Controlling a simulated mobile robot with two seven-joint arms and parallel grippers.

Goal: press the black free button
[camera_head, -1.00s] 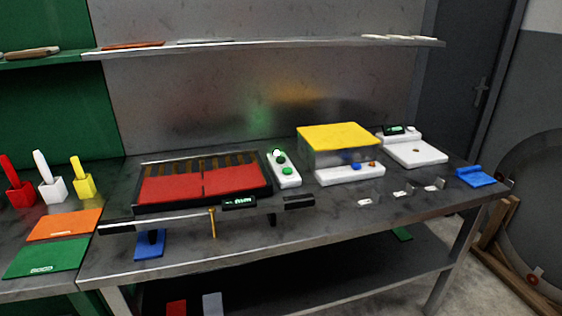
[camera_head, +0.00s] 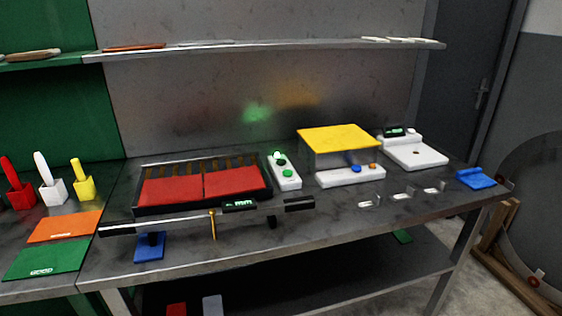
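A white control box (camera_head: 284,172) stands on the bench right of the red-bottomed tray. It has a green round button (camera_head: 287,173) at its front and a dark part with a small green top behind it. The dark part is too small to tell whether it is a black button. Neither of my grippers is in view.
A long bar with a green-lit display (camera_head: 240,205) lies in front. A white scale (camera_head: 416,154), small metal pieces (camera_head: 402,196) and a blue block (camera_head: 475,178) are right. A shelf (camera_head: 270,48) runs above.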

